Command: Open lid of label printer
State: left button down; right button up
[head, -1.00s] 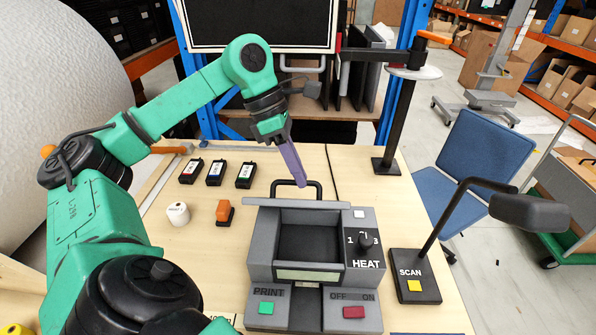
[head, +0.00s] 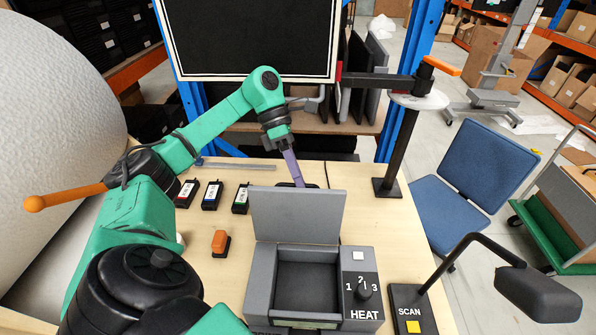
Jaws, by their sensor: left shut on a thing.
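The label printer (head: 260,280) is a grey box at the front centre of the table, with its dark inner compartment open to view. Its grey lid (head: 297,215) stands raised at the back edge, its flat inner face toward me. A small part of the black lid handle (head: 284,184) shows behind the lid's top edge. My left gripper (head: 298,184), with purple fingers, reaches down behind the lid and is shut on the handle; the lid hides the fingertips partly. My right gripper is not in view.
Several small black label cartridges (head: 212,195) and an orange-topped stamp (head: 220,242) lie left of the printer. A black post (head: 397,155) stands at the back right. A SCAN unit (head: 412,312) with a bent arm sits at the right.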

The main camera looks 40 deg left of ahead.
pick_arm(q)
jog(key=shift+w+a+f, duration=0.15)
jog(key=shift+a+f, duration=0.05)
jog(key=shift+f, duration=0.25)
jog(key=c, duration=0.9)
grip_release()
jog(key=shift+r, duration=0.2)
